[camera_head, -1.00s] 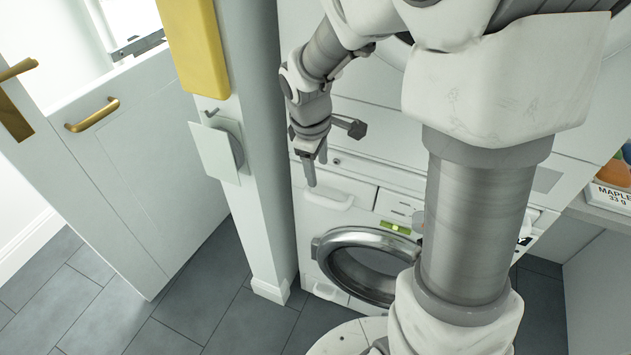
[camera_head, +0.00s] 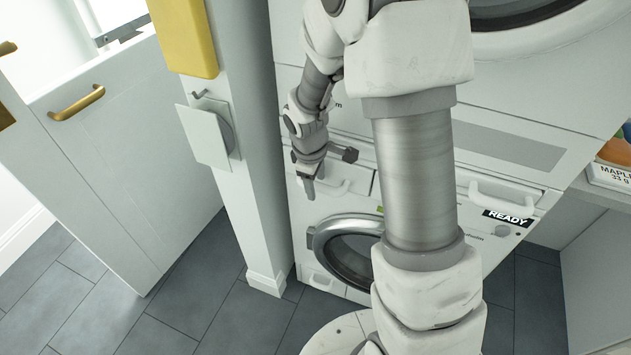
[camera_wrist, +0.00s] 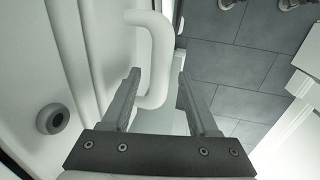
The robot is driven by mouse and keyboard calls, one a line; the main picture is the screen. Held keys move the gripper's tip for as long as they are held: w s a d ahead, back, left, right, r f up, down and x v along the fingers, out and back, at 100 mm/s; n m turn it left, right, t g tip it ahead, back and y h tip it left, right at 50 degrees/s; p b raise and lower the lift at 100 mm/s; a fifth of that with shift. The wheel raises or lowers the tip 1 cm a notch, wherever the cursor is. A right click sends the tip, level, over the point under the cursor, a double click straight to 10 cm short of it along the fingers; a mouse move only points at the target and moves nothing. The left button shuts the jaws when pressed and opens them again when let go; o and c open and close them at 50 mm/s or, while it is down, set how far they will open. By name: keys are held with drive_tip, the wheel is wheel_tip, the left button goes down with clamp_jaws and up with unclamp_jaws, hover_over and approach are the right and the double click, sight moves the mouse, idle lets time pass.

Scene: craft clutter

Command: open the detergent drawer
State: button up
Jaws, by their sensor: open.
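The detergent drawer (camera_head: 358,177) is a white panel at the upper left of the lower washing machine's front, and it looks shut. Its white bar handle (camera_head: 337,188) is partly covered by my gripper (camera_head: 309,187) in the head view. In the wrist view the curved white handle (camera_wrist: 158,50) stands out from the white front. My gripper (camera_wrist: 158,75) is open there, with the lower end of the handle between its two dark fingers. I cannot tell whether either finger touches it.
The washer's round door (camera_head: 350,252) is below the drawer. A second white handle (camera_head: 500,196) and a READY display (camera_head: 507,217) are to the right. A white post (camera_head: 250,190) with a square plate (camera_head: 204,136) stands close on the left. A dark round knob (camera_wrist: 53,118) shows in the wrist view.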

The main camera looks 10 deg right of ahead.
clamp_jaws()
idle(1.3)
